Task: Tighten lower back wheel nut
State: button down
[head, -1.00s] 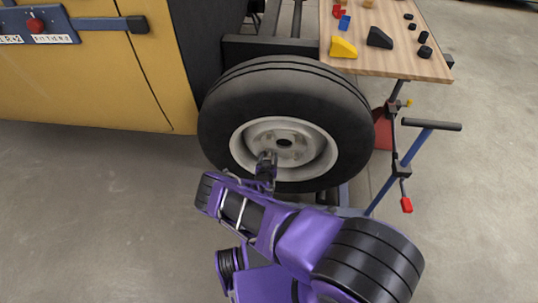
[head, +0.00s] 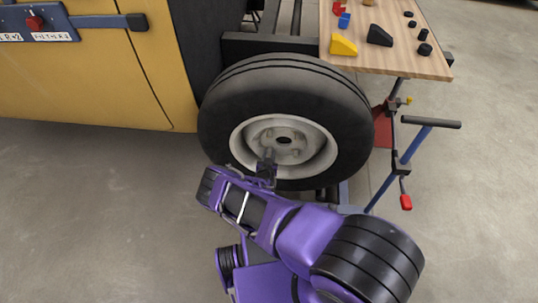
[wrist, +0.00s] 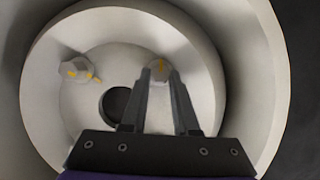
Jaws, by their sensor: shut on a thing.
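The wheel (head: 215,125) has a pale rim with several wheel nuts around a dark centre hole. My gripper (head: 268,154) reaches up to the lower left part of the hub in the head view and covers the nut there. Another wheel nut (wrist: 76,69) with yellow marks is free, to the left of the fingers. The hub hole (wrist: 117,103) lies just left of the fingers. The lower hub is hidden behind my gripper.
The deep rim wall (wrist: 238,60) surrounds the gripper. A wooden table (head: 400,62) with small coloured blocks stands at the upper right. A stand with a blue bar (head: 405,165) is right of the wheel. The yellow body (head: 100,85) is at left, with open floor below.

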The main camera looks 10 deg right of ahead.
jog(key=shift+d+m+y+p, duration=0.2)
jog(key=shift+m+y+p, duration=0.1)
jog(key=shift+m+y, duration=0.55)
jog(key=shift+d+f+m+t+y+b, duration=0.15)
jog(key=shift+m+t+y, duration=0.35)
jog(key=shift+m, duration=0.6)
jog(key=shift+m+t+y+b, duration=0.15)
jog(key=shift+m+t+y, duration=0.3)
jog(key=shift+m, duration=0.6)
jog(key=shift+d+f+m+t+y+b, duration=0.15)
jog(key=shift+m+t+y, duration=0.35)
jog(key=shift+m, duration=0.6)
jog(key=shift+r, duration=0.1)
jog(key=c, duration=0.7)
grip_release()
jog(key=shift+s, duration=0.1)
jog(key=shift+o, duration=0.2)
jog(key=shift+s, duration=0.15)
